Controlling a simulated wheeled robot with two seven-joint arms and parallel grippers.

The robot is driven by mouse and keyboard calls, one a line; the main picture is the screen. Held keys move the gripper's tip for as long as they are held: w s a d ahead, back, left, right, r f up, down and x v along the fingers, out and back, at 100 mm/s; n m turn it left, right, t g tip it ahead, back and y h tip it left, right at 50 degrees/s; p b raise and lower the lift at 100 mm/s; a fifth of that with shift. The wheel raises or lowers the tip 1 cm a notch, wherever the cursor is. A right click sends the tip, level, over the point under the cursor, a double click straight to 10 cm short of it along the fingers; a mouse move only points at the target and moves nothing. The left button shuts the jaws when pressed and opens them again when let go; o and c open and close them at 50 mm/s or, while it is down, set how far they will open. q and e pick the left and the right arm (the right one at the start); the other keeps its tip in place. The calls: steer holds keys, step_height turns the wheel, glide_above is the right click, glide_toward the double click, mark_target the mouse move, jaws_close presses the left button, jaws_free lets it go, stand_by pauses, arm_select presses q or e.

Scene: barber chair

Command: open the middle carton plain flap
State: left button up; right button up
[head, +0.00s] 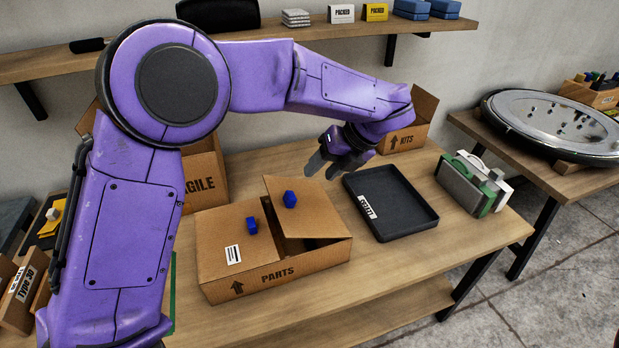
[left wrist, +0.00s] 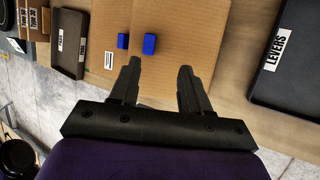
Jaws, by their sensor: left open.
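The middle carton (head: 275,279), marked PARTS, stands on the table. Its labelled flap (head: 222,232) lies about flat, with a white label and a blue knob (head: 251,225). Its plain flap (head: 305,215) is tilted partly up, with a dark gap below its front edge, and bears a blue knob (head: 290,199). My left gripper (head: 325,166) is open and empty, above and behind the plain flap's right side, apart from it. In the left wrist view the open fingers (left wrist: 158,75) point toward the plain flap (left wrist: 180,30) and its knob (left wrist: 149,43). My right gripper is out of view.
A black tray (head: 412,225) labelled LEVERS lies right of the carton. A carton marked KITS (head: 407,138) and one marked FRAGILE (head: 205,172) stand behind. Green and grey cases (head: 470,185) stand at the right. My left arm covers part of the left side.

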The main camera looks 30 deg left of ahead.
mark_target(292, 195)
arm_select(q)
steer(key=s+a+f, duration=0.1)
steer(key=a+f, duration=0.1)
steer(key=s+a+f, duration=0.2)
steer(key=shift+s+a+f+p, duration=0.2)
steer(key=shift+s+p, duration=0.1)
steer(key=shift+p, duration=0.1)
steer(key=f, duration=0.1)
steer(key=w+a+f, duration=0.1)
steer(key=f, duration=0.1)
steer(key=shift+w+a+f, duration=0.3)
steer(key=shift+a+f, duration=0.05)
steer(key=shift+f, duration=0.05)
steer(key=shift+s+r, duration=0.25)
steer(key=shift+s, duration=0.1)
steer(key=shift+w+f, duration=0.1)
jaws_close()
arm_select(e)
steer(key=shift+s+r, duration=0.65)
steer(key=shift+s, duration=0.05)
